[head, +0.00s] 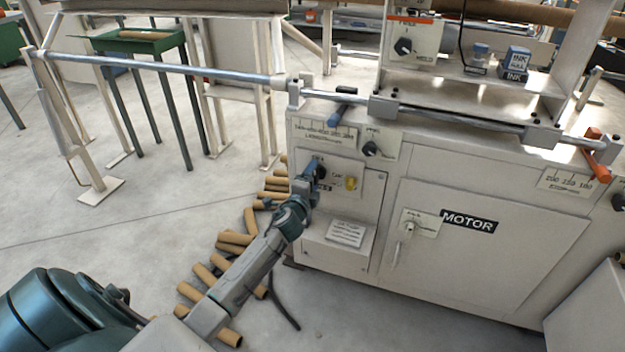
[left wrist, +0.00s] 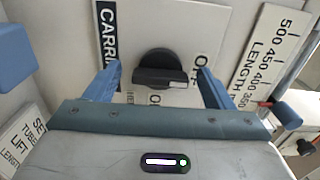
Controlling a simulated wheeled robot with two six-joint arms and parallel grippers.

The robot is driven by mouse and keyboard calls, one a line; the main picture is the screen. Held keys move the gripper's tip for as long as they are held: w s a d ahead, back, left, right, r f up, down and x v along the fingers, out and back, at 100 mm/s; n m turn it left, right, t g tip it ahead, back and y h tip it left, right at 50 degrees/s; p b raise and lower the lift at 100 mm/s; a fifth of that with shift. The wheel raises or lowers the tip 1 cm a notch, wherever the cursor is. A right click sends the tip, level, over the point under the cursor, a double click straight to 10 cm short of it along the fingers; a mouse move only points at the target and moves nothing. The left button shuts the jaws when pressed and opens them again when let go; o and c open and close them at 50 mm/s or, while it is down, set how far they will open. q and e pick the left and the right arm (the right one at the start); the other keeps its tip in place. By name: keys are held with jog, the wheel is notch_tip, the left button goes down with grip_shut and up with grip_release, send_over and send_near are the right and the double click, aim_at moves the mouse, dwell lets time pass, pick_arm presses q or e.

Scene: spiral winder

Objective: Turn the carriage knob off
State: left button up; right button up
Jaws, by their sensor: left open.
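The carriage knob is a black rotary knob (left wrist: 160,70) on a pale panel, seen in the left wrist view beside a black label reading "CARRI..." (left wrist: 106,25). Its grip bar lies roughly across the picture, with a white mark at the right end. My left gripper (left wrist: 159,70) is open, with one blue finger on each side of the knob and visible gaps between. In the head view my left gripper (head: 314,172) is at the cabinet's left panel and mostly hides the knob. Lettering below the knob is partly hidden. My right gripper is not in view.
A yellow knob (head: 351,183) sits just right of my left gripper. A black length knob (head: 371,149) and a blue handle (head: 346,118) are above. The motor door (head: 480,260) is to the right. Cardboard tubes (head: 234,238) lie on the floor beside my arm.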

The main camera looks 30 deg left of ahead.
pick_arm(q)
jog(key=shift+s, duration=0.1)
jog(key=v, duration=1)
jog(key=shift+s, duration=0.35)
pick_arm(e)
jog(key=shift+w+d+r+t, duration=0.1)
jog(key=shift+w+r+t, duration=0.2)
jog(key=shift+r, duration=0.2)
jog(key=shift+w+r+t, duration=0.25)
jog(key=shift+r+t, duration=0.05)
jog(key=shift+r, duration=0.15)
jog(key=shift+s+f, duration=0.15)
